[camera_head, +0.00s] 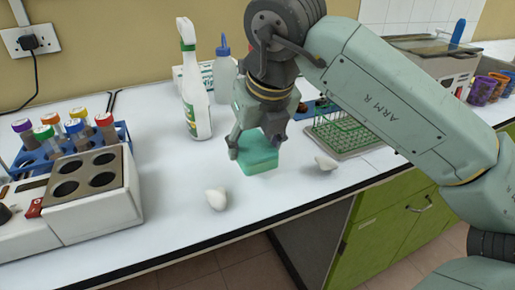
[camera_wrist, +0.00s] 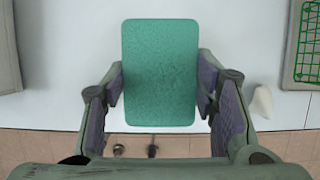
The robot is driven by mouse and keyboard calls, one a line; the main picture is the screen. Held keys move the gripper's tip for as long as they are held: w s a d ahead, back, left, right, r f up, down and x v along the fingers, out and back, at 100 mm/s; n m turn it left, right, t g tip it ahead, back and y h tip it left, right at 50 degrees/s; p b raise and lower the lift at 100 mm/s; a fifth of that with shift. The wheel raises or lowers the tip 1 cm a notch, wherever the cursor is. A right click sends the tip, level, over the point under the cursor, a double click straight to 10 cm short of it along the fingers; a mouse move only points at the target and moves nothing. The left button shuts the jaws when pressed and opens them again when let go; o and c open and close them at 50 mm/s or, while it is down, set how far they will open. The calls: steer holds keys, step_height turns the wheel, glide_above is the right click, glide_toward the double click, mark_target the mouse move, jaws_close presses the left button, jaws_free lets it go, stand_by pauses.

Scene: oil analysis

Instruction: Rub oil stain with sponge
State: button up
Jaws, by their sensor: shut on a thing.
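The green sponge (camera_head: 259,158) is between the fingers of my gripper (camera_head: 258,146) over the white bench top. The sponge also shows in the wrist view (camera_wrist: 160,72), with a finger pressed on each long side by my gripper (camera_wrist: 160,88). My gripper is shut on it. The sponge is at or just above the bench surface; I cannot tell whether it touches. No oil stain shows in either view; the sponge and gripper hide part of the bench.
White lumps lie on the bench to the left (camera_head: 217,199) and right (camera_head: 326,162) of the sponge. A spray bottle (camera_head: 195,95) stands behind. A white block with round wells (camera_head: 95,200) is at left, a green wire rack (camera_head: 345,132) at right. The bench's front edge is near.

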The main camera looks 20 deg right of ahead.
steer(key=shift+r+p, duration=0.65)
steer(key=shift+r, duration=0.7)
